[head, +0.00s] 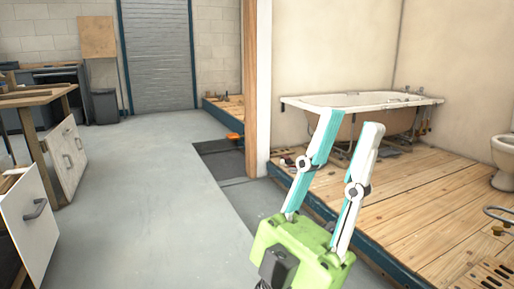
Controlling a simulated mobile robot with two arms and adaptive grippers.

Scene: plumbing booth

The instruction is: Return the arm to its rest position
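My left gripper (352,122) shows at the lower middle of the head view, with a green body and two white and teal fingers pointing up. The fingers are apart, with a gap between the tips, and nothing is held between them. In the picture it lies in front of the edge of the raised wooden floor and the bathtub. My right gripper is not in this view.
A white bathtub (365,101) and a toilet (504,152) stand on the raised wooden platform (425,190) at the right. A workbench (35,97) and white drawer units (66,160) stand at the left. The grey floor (145,190) between is clear.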

